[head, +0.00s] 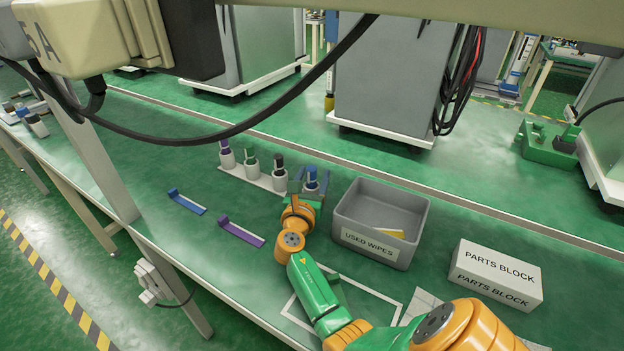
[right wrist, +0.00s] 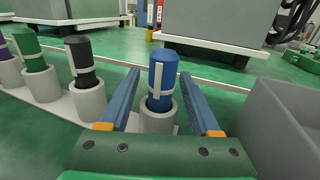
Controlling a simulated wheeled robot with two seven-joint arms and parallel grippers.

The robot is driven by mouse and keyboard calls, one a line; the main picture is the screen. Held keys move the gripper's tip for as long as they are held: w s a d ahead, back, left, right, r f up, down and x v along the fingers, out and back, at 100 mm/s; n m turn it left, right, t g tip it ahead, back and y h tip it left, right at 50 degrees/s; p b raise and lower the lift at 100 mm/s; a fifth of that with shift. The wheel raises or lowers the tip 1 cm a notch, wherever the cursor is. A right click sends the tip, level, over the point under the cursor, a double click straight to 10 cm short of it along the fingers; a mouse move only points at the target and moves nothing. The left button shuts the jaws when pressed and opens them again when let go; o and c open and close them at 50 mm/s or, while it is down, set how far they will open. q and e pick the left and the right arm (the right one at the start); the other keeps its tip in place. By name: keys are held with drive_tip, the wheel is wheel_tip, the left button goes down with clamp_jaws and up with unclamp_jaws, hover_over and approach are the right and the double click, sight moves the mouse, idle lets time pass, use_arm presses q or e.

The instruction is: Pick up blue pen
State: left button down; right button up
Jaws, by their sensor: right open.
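The blue pen (right wrist: 162,78) stands upright, cap up, in a light grey cup (right wrist: 159,118) at the right end of a row. It also shows in the head view (head: 311,177). My right gripper (right wrist: 162,80) is open, with its two blue fingers on either side of the pen and cup. A gap shows between each finger and the pen in the right wrist view. In the head view the right gripper (head: 308,182) is at the pen, partly hiding its cup. My left gripper is not in view.
Black (right wrist: 80,60), green (right wrist: 28,50) and purple pens stand in cups to the left. The grey USED WIPES bin (head: 380,222) is close on the right, with the PARTS BLOCK box (head: 496,273) beyond. Blue (head: 186,201) and purple (head: 240,231) strips lie on the left.

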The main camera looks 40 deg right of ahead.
drive_tip(key=shift+x, duration=0.85)
drive_tip(key=shift+s+a, duration=0.1)
drive_tip(key=shift+c, duration=0.8)
clamp_jaws()
